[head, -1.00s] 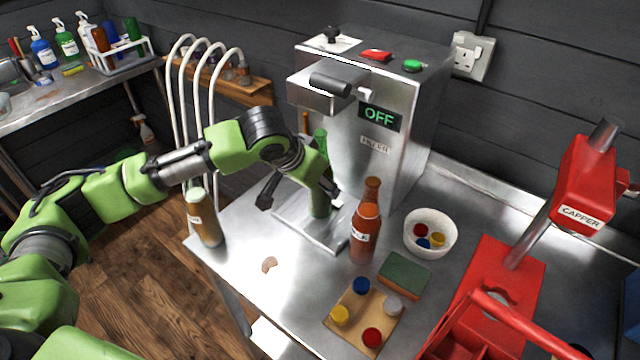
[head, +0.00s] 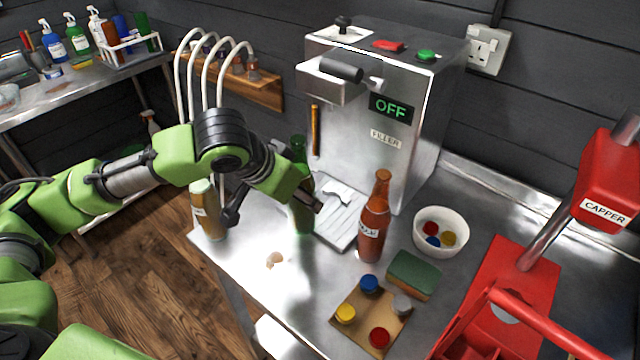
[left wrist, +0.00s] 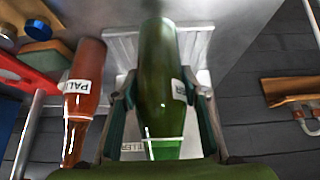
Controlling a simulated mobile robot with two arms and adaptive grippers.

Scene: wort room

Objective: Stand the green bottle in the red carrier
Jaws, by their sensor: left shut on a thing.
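My left gripper (head: 280,206) is shut on the green bottle (head: 302,212), which is upright just left of the filler's drip tray. In the left wrist view, the two fingers of the gripper (left wrist: 162,98) press on both sides of the green bottle (left wrist: 160,65). I cannot tell whether its base touches the bench. The red carrier (head: 472,343) is at the bottom right, cut off by the picture edge, with its red handle bar across it. My right gripper is not in view.
A brown bottle (head: 375,220) stands between the green bottle and the carrier. A sponge (head: 413,272), a board (head: 352,323) with caps and a white bowl (head: 441,250) are nearby. The red capper (head: 604,185) stands at right.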

